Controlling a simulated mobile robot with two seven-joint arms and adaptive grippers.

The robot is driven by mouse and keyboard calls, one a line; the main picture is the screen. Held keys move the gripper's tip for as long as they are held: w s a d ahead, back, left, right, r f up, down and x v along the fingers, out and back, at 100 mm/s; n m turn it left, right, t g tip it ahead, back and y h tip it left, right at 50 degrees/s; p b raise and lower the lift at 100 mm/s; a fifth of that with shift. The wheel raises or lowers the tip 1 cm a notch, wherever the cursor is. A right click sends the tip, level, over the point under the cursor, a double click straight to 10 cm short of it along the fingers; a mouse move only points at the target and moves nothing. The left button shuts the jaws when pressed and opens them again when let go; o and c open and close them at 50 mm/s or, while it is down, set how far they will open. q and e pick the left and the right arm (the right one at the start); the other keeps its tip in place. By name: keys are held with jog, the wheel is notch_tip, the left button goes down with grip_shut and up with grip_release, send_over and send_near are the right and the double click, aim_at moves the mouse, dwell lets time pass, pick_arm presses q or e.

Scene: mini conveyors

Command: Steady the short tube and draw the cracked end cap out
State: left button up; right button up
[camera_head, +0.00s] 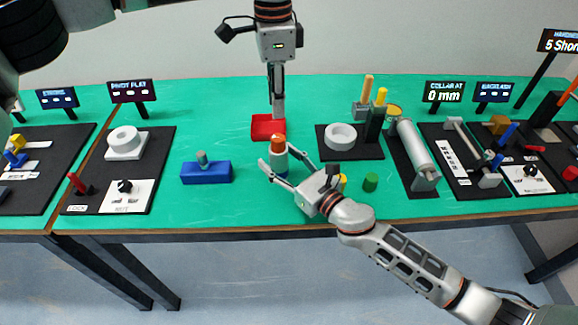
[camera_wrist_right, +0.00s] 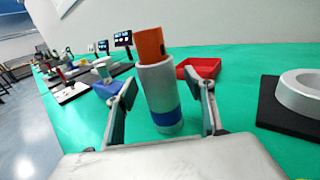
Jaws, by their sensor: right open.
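The short tube (camera_head: 280,164) is grey with a blue band low down and stands upright on the green table. The orange end cap (camera_head: 278,144) sits in its top. In the right wrist view the tube (camera_wrist_right: 161,90) and cap (camera_wrist_right: 150,45) show larger, with a dark mark on the cap. My right gripper (camera_head: 279,156) is open, its fingers on either side of the tube, with gaps visible in the wrist view. My left gripper (camera_head: 278,116) points down behind the tube, over the red tray, its fingers together; nothing shows between them.
The red tray (camera_head: 262,121) lies just behind the tube. A black board (camera_head: 367,152) with a white ring (camera_head: 340,134) is right.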

jog(key=shift+w+a, duration=0.3)
jog(key=shift+w, duration=0.05)
jog(key=c, duration=1.4)
jog(key=shift+c, duration=0.2)
jog(key=shift+s+f, duration=0.1)
jog(key=shift+f, duration=0.15)
